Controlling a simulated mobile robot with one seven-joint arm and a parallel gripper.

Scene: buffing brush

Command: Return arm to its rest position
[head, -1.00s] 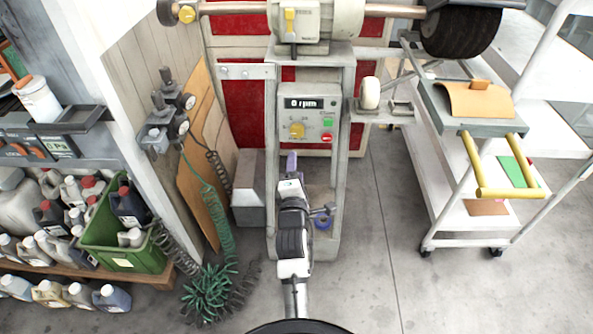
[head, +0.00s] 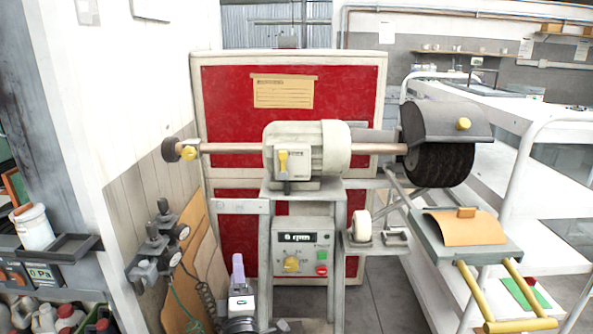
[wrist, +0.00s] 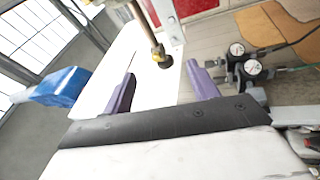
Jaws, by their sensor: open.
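My gripper (head: 238,272) is low in the head view, left of the machine's control box, with its purple fingers pointing up. In the wrist view my gripper (wrist: 160,82) has its two purple fingers apart with nothing between them, so it is open and empty. Most of my arm is below the head view's lower edge. The buffing machine stands beyond, with a pale motor (head: 307,147), a dark brush (head: 440,165) at the right end of its shaft and a control box (head: 303,250) reading "0 rpm".
Pressure gauges (head: 175,255) are on the left wall, close to my gripper. A shelf with a white tub (head: 33,228) and bottles is at left. A blue object (wrist: 60,88) shows in the wrist view.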

